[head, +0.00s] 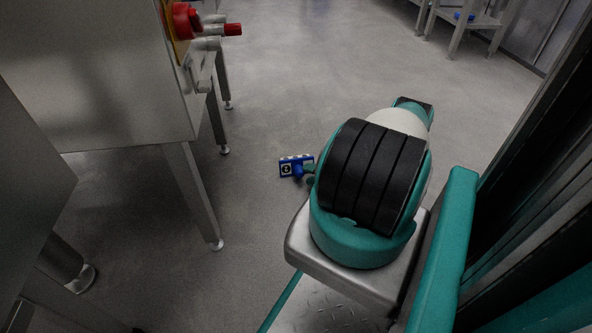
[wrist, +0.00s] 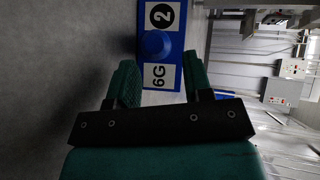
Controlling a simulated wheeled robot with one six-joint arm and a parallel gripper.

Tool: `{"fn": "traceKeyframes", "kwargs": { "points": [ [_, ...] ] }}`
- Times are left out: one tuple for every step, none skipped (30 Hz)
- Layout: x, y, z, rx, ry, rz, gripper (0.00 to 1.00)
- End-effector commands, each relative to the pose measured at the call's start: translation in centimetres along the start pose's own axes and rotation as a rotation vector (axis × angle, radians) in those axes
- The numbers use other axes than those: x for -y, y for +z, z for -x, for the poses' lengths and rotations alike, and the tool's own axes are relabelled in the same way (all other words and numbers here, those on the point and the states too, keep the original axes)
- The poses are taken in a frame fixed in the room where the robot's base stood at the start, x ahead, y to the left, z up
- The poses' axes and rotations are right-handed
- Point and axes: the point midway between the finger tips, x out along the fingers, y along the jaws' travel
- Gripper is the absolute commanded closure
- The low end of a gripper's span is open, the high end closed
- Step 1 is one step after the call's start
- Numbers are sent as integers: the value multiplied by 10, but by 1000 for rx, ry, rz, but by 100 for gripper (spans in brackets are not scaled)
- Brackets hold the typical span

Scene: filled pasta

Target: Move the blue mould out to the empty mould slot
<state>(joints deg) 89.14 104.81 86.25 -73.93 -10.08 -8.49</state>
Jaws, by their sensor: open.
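The blue mould (wrist: 169,78) carries white labels reading "2" and "6G" and a round blue knob. In the wrist view it lies just ahead of and between the teal fingers of my gripper (wrist: 160,62). The fingers stand apart, with a gap on both sides of the knob; no clear grip shows. In the head view the mould (head: 288,167) appears small, beside the tip of my gripper (head: 309,169), most of which is hidden behind my arm. I cannot tell what supports the mould. No empty mould slot can be made out.
A steel machine (head: 110,75) with a red-and-yellow switch (head: 183,20) stands on legs at left.

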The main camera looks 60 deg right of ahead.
Motion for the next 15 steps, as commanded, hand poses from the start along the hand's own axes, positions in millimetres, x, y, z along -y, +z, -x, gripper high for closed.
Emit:
{"fn": "traceKeyframes", "kwargs": {
  "points": [
    [-3,1,-5,2,0,1,54],
    [-4,1,-8,1,0,2,54],
    [-6,2,-14,3,0,3,54],
    [-7,2,-18,4,0,3,54],
    [-8,2,-22,3,0,3,54],
    [-9,3,-28,4,0,2,54],
    [-9,4,-31,3,0,2,54],
    [-9,4,-35,3,0,3,54],
    [-8,3,-41,3,0,5,54],
    [-8,3,-44,2,0,4,54],
    [-7,3,-46,2,0,3,54],
    [-6,3,-49,1,0,2,54],
    [-5,3,-50,1,0,1,54],
    [-5,3,-50,0,0,1,54],
    [-4,3,-51,0,0,1,54]
  ]
}}
